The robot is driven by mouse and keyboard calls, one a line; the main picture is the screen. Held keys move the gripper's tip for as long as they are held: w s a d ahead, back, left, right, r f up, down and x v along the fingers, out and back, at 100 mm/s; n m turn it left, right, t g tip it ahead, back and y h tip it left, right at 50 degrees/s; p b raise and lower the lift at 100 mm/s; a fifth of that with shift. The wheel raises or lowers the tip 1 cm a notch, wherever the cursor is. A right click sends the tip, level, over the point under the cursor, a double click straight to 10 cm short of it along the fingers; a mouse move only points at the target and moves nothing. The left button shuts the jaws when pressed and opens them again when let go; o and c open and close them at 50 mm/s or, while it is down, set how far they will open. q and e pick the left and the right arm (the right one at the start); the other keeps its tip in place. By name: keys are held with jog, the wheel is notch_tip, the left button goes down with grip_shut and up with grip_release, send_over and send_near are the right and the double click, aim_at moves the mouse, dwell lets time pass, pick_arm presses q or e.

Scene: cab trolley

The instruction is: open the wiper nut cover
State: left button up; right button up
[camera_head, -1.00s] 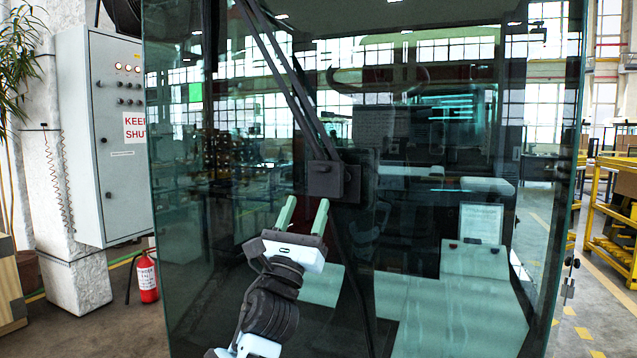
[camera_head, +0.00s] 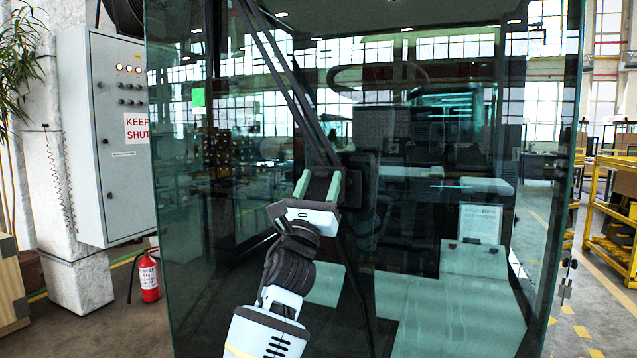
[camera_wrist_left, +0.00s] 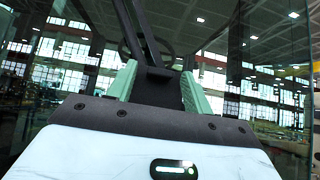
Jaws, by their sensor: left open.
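The wiper nut cover (camera_head: 321,184) is a dark block at the foot of the wiper arm (camera_head: 290,85), on the lower middle of the glass front. My left gripper (camera_head: 320,175) is in front of it, open, with one green finger at each side of the block. The gripper body hides the lower part of the cover. In the left wrist view, a dark block (camera_wrist_left: 153,86) shows between the spread fingers of the left gripper (camera_wrist_left: 158,75), with the wiper arm rising behind it. I cannot tell whether the fingers touch the cover. My right gripper is not in view.
The glass front (camera_head: 450,300) of the cab fills the middle, with a seat and steering wheel (camera_head: 378,82) behind it. A grey control cabinet (camera_head: 105,140) and a red fire extinguisher (camera_head: 149,277) stand at the left. Yellow racks (camera_head: 612,215) are at the right.

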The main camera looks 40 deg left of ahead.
pick_arm(q)
grip_shut()
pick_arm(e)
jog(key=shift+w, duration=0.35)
pick_arm(q)
jog(key=shift+f, duration=0.1)
